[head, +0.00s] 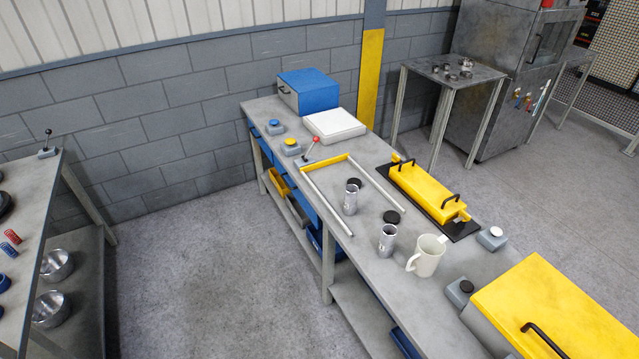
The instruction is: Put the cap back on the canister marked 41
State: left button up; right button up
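Two silver canisters stand upright on the grey workbench (318,170), a farther one (350,201) and a nearer one (387,242). Both look open at the top. Each has a small dark mark on its side, too small to read, so I cannot tell which is 41. One black cap (354,183) lies just behind the farther canister. Another black cap (391,217) lies on the bench just behind the nearer canister. Neither of my grippers is in view.
A cream mug (426,256) stands right of the nearer canister. A yellow-ended rail frame (326,168) lies beside the farther canister. A yellow handled block (428,190) is behind. A yellow-lidded box (550,310) fills the near right. Open floor (220,270) lies left of the bench.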

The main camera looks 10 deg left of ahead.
aim_at(389, 233)
jog(key=u, duration=0.95)
jog(key=i, duration=2.5)
jog(key=z, duration=2.9)
